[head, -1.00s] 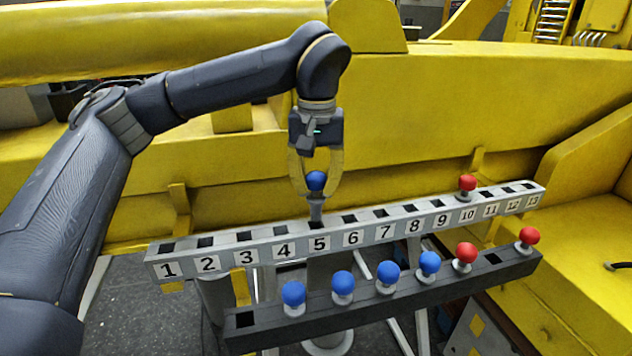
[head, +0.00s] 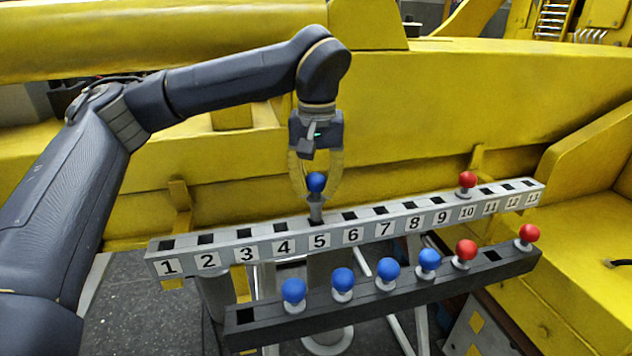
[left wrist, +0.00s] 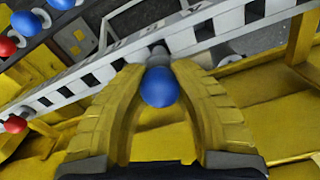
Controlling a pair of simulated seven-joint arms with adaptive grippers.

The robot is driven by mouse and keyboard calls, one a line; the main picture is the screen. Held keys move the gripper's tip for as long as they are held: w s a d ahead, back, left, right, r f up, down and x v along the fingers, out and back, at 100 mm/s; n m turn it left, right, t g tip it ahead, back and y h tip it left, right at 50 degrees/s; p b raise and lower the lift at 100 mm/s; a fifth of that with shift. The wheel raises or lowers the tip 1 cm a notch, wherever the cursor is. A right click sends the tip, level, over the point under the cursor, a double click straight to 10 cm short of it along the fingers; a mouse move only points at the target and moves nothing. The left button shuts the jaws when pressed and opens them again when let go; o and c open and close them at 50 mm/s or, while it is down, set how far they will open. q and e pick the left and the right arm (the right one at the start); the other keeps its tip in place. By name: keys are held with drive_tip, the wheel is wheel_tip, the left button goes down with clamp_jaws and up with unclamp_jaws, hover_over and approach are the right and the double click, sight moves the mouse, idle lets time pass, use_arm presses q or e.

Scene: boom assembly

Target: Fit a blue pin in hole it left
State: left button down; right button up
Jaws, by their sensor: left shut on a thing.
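My left gripper (head: 316,176) is shut on a blue pin (head: 316,183), which stands upright at hole 5 of the grey numbered rail (head: 263,255). The pin's grey shank shows below its blue ball, with its lower end at the hole; how deep it sits I cannot tell. In the left wrist view the blue pin's ball (left wrist: 160,87) lies between the two yellow fingers, with the rail (left wrist: 75,87) behind. A red pin (head: 467,182) stands in hole 10. My right gripper is not in view.
A dark rack (head: 372,305) in front of the rail holds several blue pins, such as the leftmost one (head: 294,290), and two red pins (head: 465,251). Its left end socket is empty. A yellow boom structure (head: 430,110) rises close behind the rail.

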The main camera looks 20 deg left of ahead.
sight(316, 198)
use_arm(q)
drive_tip(key=shift+f, duration=2.35)
drive_tip(key=c, duration=1.1)
unclamp_jaws()
drive_tip(key=shift+s+r, duration=0.2)
drive_tip(key=shift+r, duration=5.75)
drive_tip(key=shift+d, duration=0.15)
